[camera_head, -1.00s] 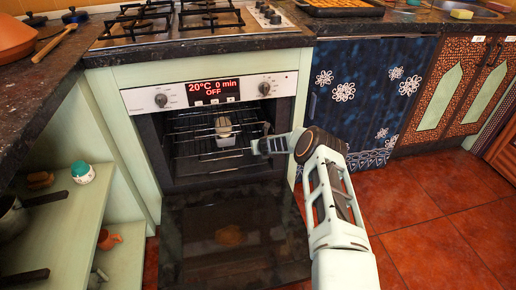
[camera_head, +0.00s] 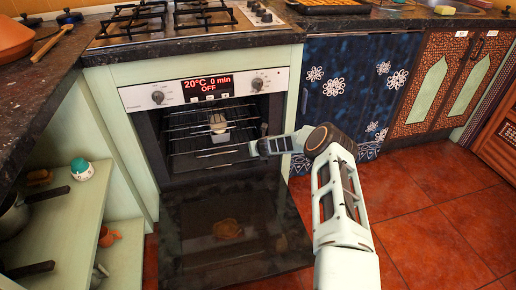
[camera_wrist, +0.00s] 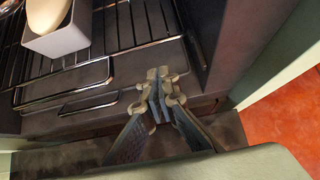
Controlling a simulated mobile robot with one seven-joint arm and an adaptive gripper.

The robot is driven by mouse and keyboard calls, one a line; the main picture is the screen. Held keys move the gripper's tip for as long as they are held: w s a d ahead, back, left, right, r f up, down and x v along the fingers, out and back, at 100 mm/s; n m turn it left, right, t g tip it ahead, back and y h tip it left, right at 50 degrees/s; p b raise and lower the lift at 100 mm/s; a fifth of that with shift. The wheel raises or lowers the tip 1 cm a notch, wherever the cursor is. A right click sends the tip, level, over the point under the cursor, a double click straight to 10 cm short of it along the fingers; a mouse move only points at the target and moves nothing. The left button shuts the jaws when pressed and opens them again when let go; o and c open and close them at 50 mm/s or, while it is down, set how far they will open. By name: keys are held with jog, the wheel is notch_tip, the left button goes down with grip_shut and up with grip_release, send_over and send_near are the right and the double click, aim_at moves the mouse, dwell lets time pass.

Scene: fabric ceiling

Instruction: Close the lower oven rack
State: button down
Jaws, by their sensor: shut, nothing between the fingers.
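The oven (camera_head: 205,92) stands open, its dark glass door (camera_head: 230,235) folded down flat. Inside, the lower rack (camera_head: 213,153) shows its wire front edge near the oven mouth; how far it sticks out is hard to tell. An upper rack (camera_head: 190,127) is above it. A white dish (camera_wrist: 58,38) with a pale loaf in it sits on a rack, seen also in the head view (camera_head: 219,133). My gripper (camera_head: 254,148) is shut and empty at the right side of the oven opening. In the wrist view its fingertips (camera_wrist: 158,95) are right of the wire front edges; contact is unclear.
The oven's right frame (camera_head: 283,125) is close beside my gripper. The lowered door takes up floor space in front. Open shelves (camera_head: 70,210) with pots stand on the left. Blue cabinets (camera_head: 350,85) are on the right, with clear red tiled floor (camera_head: 430,210) before them.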

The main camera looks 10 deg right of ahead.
jog(key=p+v, duration=0.2)
jog(key=v, duration=0.6)
jog(key=shift+r, duration=0.15)
jog(key=shift+r, duration=0.1)
